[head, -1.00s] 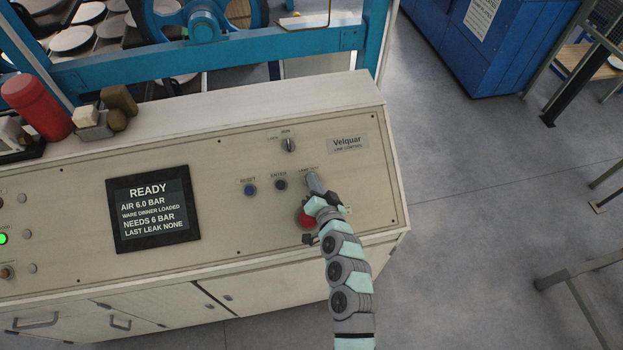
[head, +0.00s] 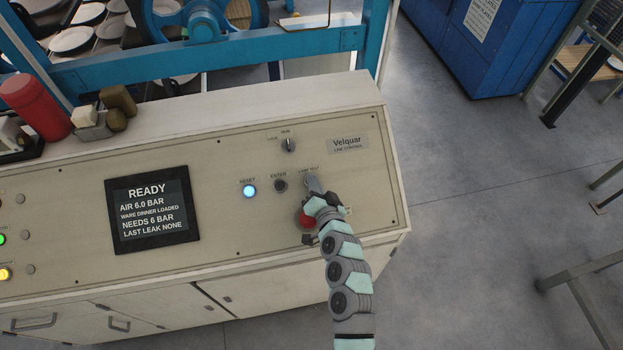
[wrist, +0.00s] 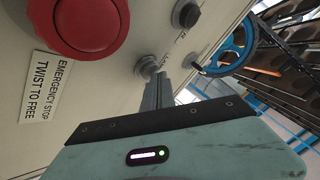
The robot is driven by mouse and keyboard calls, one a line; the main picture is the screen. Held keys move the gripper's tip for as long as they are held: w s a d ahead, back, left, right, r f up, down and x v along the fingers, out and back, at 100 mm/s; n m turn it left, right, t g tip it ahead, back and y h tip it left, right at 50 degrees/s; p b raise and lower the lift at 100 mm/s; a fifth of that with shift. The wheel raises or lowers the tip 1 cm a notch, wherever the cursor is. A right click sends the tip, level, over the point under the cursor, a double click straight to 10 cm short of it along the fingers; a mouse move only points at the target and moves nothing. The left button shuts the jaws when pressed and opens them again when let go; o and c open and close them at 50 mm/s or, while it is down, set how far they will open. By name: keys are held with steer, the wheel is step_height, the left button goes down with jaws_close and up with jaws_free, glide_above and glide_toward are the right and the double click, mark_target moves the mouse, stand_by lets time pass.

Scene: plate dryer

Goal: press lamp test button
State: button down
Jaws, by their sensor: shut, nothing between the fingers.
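The lamp test button sits under its label on the sloped panel (head: 210,140), right of the ENTER button (head: 280,185). The RESET button (head: 249,191) glows bright blue.
The red emergency stop (wrist: 85,22) is close beside my fingers; my wrist partly covers it in the head view. A screen (head: 152,213) reads READY. A rotary switch (head: 289,145) is above the buttons. A red bottle (head: 36,107) stands on the panel's top ledge.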

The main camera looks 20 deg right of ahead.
steer(key=shift+s+a+r+p, duration=0.1)
steer(key=shift+s+r+p, duration=0.25)
steer(key=shift+r+p, duration=0.25)
steer(key=shift+r, duration=0.15)
steer(key=shift+s+a+r+p, duration=0.1)
steer(key=shift+s+r+p, duration=0.3)
steer(key=shift+r+p, duration=0.25)
steer(key=shift+s+a+r+p, duration=0.1)
steer(key=shift+s+r+p, duration=0.35)
steer(key=shift+r, duration=0.3)
steer(key=shift+s+r+p, duration=0.4)
steer(key=shift+r+p, duration=0.15)
steer(key=shift+r, duration=0.15)
